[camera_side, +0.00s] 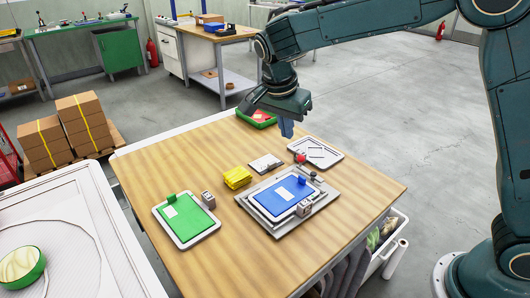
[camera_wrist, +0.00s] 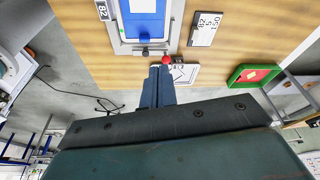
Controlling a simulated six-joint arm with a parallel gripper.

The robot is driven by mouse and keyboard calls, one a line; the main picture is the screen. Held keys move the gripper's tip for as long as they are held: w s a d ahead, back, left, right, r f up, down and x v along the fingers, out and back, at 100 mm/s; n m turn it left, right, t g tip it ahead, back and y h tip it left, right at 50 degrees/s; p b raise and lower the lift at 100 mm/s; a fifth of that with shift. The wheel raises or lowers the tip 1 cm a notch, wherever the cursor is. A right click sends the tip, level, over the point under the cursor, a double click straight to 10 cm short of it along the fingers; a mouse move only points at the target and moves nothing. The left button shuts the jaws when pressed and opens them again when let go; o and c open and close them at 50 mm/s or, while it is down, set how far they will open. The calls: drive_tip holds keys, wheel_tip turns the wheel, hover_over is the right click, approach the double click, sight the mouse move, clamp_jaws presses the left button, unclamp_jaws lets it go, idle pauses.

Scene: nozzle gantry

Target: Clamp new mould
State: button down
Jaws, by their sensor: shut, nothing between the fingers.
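A blue mould plate (camera_side: 284,196) with a white label lies on a grey stepped fixture (camera_side: 254,210); the plate also shows in the wrist view (camera_wrist: 143,20). A red ball knob (camera_side: 299,158) stands at the fixture's far edge beside small dark clamp parts (camera_side: 313,175); the knob is near my fingertips in the wrist view (camera_wrist: 166,60). I cannot tell whether the clamp is open or closed. My gripper (camera_side: 287,133) points down above the table's far side, its blue fingers together and empty. It also shows in the wrist view (camera_wrist: 158,72).
A green plate (camera_side: 187,218) lies on a pale tray at the table's left. A yellow block (camera_side: 237,177), a number card (camera_side: 265,163), small grey blocks (camera_side: 208,199), a white tray (camera_side: 325,156) and a green bin (camera_side: 243,117) stand around the fixture. The front tabletop is clear.

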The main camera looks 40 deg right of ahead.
drive_tip(key=shift+w+a+f+m, duration=0.4)
drive_tip(key=shift+w+a+f, duration=0.05)
drive_tip(key=shift+f, duration=0.2)
drive_tip(key=shift+f, duration=0.15)
drive_tip(key=x, duration=0.9)
drive_tip(key=shift+d, duration=0.25)
drive_tip(key=d, duration=0.1)
drive_tip(key=d+f, duration=0.1)
drive_tip(key=shift+w+d, duration=0.2)
drive_tip(key=shift+d, duration=0.15)
drive_tip(key=shift+w+d+f, duration=0.15)
drive_tip(key=shift+d, duration=0.5)
